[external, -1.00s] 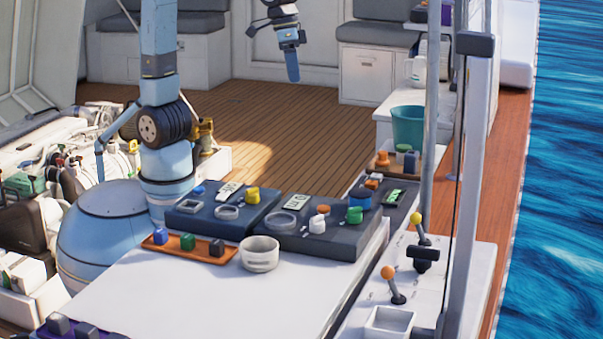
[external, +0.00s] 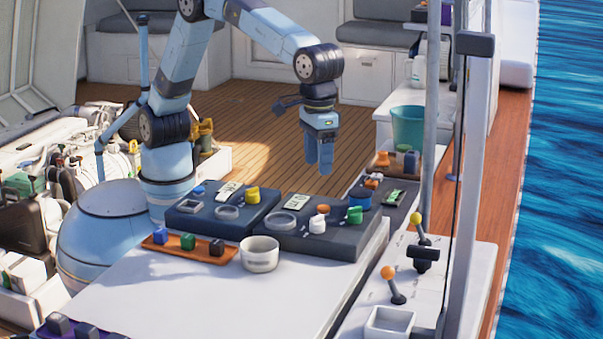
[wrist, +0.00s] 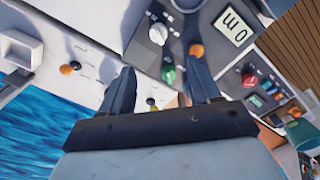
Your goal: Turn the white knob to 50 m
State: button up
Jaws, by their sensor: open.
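The white knob (external: 317,224) stands on the right-hand dark console (external: 300,240) on the table. In the wrist view the white knob (wrist: 157,34) shows beyond my fingers, next to an orange knob (wrist: 196,50) and a green knob (wrist: 168,74). A lit display (wrist: 234,22) beside them appears to read "0 m", turned in the picture. My gripper (external: 319,165) points down in the air above and behind the console, apart from the knob. In the wrist view my gripper (wrist: 162,66) has its fingers spread, with nothing held.
A second console (external: 195,219) with a yellow knob (external: 252,194) stands to the left. An orange tray of cubes (external: 160,247) and a white bowl (external: 261,254) sit in front. Levers (external: 392,285) and a tall post (external: 432,120) stand at the right. The white tabletop is mostly clear.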

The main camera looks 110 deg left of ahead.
aim_at(318, 216)
jog(key=f, duration=1.4)
jog(key=shift+d+f, duration=0.1)
jog(key=shift+d, duration=0.1)
jog(key=c, duration=1)
jog(key=shift+c, duration=0.2)
